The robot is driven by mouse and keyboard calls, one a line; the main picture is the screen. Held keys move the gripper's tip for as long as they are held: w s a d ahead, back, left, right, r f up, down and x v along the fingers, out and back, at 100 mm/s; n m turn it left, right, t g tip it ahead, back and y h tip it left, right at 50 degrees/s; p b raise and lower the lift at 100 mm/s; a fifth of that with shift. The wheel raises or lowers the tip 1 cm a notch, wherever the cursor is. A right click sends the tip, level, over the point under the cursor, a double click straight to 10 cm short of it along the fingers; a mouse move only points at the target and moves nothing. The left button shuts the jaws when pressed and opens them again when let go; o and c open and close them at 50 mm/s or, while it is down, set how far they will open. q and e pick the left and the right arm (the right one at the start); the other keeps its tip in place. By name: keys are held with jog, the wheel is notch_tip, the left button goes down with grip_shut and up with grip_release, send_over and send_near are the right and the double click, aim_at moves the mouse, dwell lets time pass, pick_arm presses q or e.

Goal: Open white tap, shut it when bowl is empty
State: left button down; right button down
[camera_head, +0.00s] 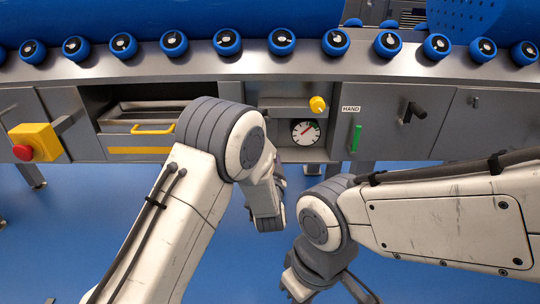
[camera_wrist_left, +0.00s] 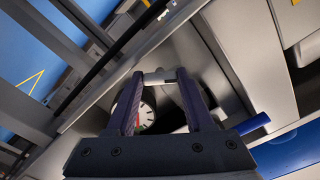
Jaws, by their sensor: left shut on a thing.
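In the left wrist view my left gripper (camera_wrist_left: 160,76) is shut on a small pale bar (camera_wrist_left: 158,74), which looks like the white tap. The bar spans the gap between the two dark fingertips. In the head view my left arm reaches toward the panel, and its fingers and the tap are hidden behind it. My right arm is folded at lower right in the head view; its hand is partly cut off by the bottom edge, and its finger gap is unclear. I cannot make out a bowl in either view.
A round gauge (camera_head: 306,132) sits below a yellow knob (camera_head: 318,104). A green handle (camera_head: 356,138) and a black lever (camera_head: 414,112) are to the right. A drawer with a yellow handle (camera_head: 152,129) and a red button (camera_head: 23,152) are left. Blue rollers line the top.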

pick_arm(q)
jog(key=shift+c, duration=1.4)
grip_release()
jog(key=shift+f, duration=0.1)
pick_arm(e)
jog(key=shift+f, duration=0.1)
